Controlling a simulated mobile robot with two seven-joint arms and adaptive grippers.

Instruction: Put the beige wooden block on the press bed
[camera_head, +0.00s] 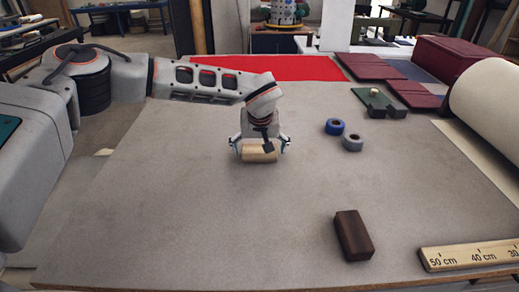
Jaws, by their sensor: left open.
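The beige wooden block (260,155) lies near the middle of the grey table. My left gripper (260,147) is directly over it, pointing down and open, with one finger at each end of the block. The gripper's body hides part of the block's top. I cannot tell whether the fingers touch it. A dark green piece with small fittings (381,106) sits at the back right; I cannot tell whether this is the press bed. My right gripper is not in view.
A blue roll (335,127) and a grey roll (352,143) stand right of the block. A dark brown block (353,235) and a wooden ruler (470,256) lie at the front right. Red fabric (265,68) and dark red covers (371,67) lie at the back. The front left is clear.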

